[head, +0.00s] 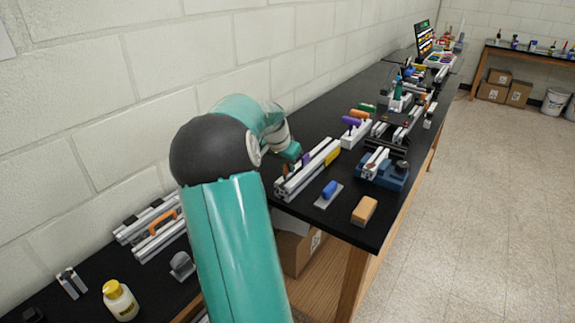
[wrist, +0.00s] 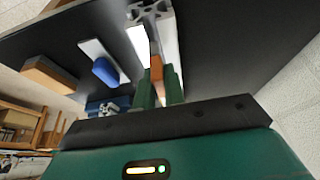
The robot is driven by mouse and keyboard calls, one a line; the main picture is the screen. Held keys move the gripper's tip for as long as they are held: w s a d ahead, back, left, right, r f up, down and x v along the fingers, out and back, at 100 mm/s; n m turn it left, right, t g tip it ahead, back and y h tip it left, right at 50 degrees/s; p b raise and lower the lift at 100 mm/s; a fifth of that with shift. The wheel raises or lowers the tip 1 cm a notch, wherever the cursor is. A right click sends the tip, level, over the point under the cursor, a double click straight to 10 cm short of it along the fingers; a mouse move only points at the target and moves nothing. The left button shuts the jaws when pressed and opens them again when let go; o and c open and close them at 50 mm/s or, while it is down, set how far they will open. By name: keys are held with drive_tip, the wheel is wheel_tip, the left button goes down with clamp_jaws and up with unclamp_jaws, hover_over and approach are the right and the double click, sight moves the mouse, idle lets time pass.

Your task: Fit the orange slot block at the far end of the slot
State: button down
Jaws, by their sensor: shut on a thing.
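The orange slot block (wrist: 157,73) shows in the wrist view between the two dark green fingers of my gripper (wrist: 159,88), which is shut on it. The silver slotted extrusion (wrist: 166,36) runs away just beyond the block, with its cut end at the top of the view. The block is close to the extrusion; I cannot tell whether it sits in the slot. In the head view the extrusion (head: 310,168) lies on the black bench, and my gripper (head: 289,156) is at its left side. My arm and gripper hide most of the block there.
A blue-handled white plate (head: 329,193) and a tan block (head: 364,210) lie near the bench's front corner. A blue vise (head: 384,172) stands right of the extrusion. A white holder with coloured handles (head: 354,134) stands behind. A block wall bounds the left.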

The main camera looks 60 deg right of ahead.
drive_tip(key=shift+f, duration=1.4)
drive_tip(key=c, duration=1.4)
unclamp_jaws()
drive_tip(key=v, duration=1.3)
drive_tip(key=shift+a+r, duration=0.15)
drive_tip(key=shift+r, duration=0.15)
drive_tip(key=shift+w+a, duration=0.1)
